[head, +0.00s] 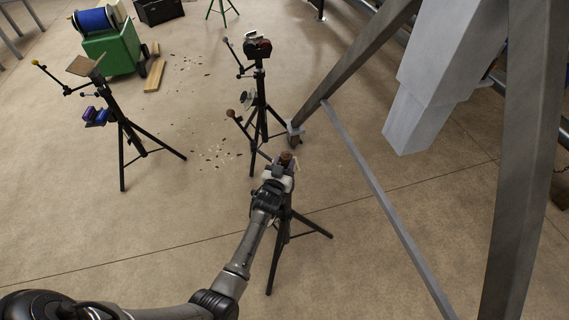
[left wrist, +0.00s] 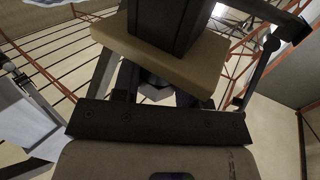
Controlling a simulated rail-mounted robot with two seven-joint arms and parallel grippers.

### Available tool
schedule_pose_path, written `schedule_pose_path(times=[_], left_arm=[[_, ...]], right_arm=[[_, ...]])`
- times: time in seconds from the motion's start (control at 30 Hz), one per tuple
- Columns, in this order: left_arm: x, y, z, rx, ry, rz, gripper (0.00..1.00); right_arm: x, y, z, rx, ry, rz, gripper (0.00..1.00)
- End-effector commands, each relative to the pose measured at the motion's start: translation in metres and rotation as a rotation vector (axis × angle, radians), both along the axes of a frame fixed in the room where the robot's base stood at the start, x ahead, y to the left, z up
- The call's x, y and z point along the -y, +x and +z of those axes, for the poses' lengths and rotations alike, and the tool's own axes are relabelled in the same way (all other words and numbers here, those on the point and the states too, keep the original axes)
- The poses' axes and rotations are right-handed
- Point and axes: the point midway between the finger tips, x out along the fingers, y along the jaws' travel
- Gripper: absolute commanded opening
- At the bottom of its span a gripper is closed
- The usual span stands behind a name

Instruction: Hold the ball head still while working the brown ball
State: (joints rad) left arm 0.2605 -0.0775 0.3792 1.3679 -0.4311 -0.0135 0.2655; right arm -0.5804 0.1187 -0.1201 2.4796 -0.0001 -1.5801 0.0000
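The nearest pipe stand (head: 277,245) is a black tripod in the lower middle of the head view. A thin arm slants from its head up-left to a brown ball (head: 230,113). My left gripper (head: 277,180) is at the top of this stand, over the ball head, which it mostly hides. A small brown piece (head: 286,157) shows just beyond the gripper. In the left wrist view, a tan block (left wrist: 185,65) and a dark post (left wrist: 170,22) lie close beyond the gripper (left wrist: 160,88). The finger gap is mostly hidden, so I cannot tell its grip. My right gripper is out of view.
A second tripod (head: 258,95) stands just behind, and a third (head: 122,125) with a yellow ball stands left. A green reel cart (head: 112,50) is at the back left. Large grey slanted beams (head: 350,70) fill the right. Floor at lower left is largely clear.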

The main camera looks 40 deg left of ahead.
Motion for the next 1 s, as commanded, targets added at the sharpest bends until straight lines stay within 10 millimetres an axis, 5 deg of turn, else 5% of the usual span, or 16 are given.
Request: schedule_pose_path(times=[0.3,0.67,1.0], left_arm=[[0.0,0.0,0.0,0.0,0.0,0.0,0.69],[0.002,-0.006,0.0,-0.001,0.0,0.0,0.69],[0.02,-0.055,0.001,-0.003,0.0,0.0,0.69]], right_arm=[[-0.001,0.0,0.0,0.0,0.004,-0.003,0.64],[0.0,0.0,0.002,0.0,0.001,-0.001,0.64],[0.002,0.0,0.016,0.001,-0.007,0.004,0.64]])
